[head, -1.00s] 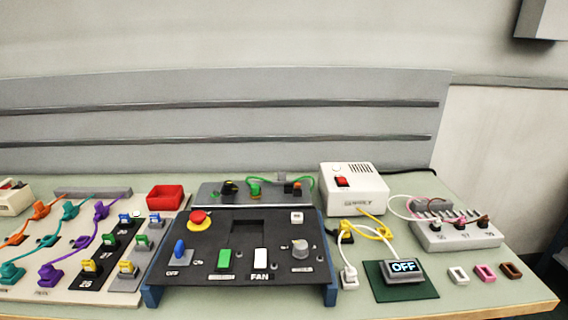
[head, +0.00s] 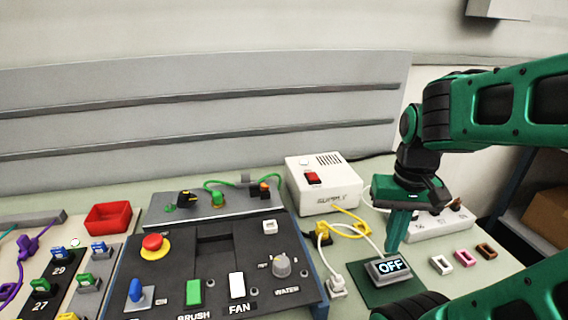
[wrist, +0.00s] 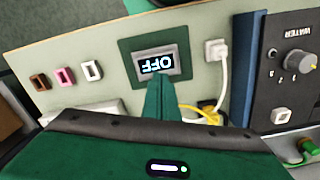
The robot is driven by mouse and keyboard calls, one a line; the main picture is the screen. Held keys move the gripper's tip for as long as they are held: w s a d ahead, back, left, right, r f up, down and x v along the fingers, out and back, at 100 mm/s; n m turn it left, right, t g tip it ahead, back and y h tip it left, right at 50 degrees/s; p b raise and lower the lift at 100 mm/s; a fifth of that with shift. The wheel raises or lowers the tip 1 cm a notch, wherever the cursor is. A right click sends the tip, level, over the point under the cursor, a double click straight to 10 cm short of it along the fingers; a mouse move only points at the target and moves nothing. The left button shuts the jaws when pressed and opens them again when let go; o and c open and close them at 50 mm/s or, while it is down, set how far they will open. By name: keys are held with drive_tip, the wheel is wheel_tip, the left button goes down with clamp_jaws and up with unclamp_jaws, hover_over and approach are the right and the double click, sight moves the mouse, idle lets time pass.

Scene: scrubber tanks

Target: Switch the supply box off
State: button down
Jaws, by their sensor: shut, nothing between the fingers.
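My gripper (head: 393,246) points down just above and behind the display, to the right of the supply box. Its green fingers are together and hold nothing. In the wrist view the fingertips (wrist: 160,84) overlap the near edge of the display; contact cannot be told.
A black control panel (head: 180,262) with an emergency button, BRUSH and FAN switches stands at left. Yellow and white cables and a white plug (head: 336,285) lie between. A white socket strip (head: 440,226) sits behind my gripper. Small coloured frames (head: 464,257) lie at right.

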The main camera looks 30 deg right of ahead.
drive_tip(key=shift+s+d, duration=0.1)
drive_tip(key=shift+d, duration=0.15)
drive_tip(key=shift+w+a+r+n, duration=0.15)
drive_tip(key=shift+r+n, duration=0.1)
drive_tip(key=shift+r, duration=0.3)
drive_tip(key=shift+w+r+n, duration=0.15)
drive_tip(key=shift+r+n, duration=0.1)
drive_tip(key=shift+r, duration=0.3)
drive_tip(key=w+a+r+n, duration=0.1)
drive_tip(key=w+r+n, duration=0.4)
drive_tip(key=w, duration=0.3)
drive_tip(key=w+r+n, duration=0.4)
drive_tip(key=w+n, duration=0.1)
drive_tip(key=w, duration=0.3)
wheel_tip(320, 180, up, 6)
drive_tip(key=n+g, duration=0.2)
drive_tip(key=n, duration=0.9)
hover_over(313, 177)
drive_tip(key=w, duration=0.3)
drive_tip(key=shift+d, duration=0.35)
drive_tip(key=f, duration=0.4)
drive_tip(key=s+f, duration=0.1)
drive_tip(key=f, duration=0.4)
drive_tip(key=s+f, duration=0.1)
drive_tip(key=f, duration=0.4)
drive_tip(key=shift+s+a, duration=0.15)
drive_tip(key=shift+a, duration=0.05)
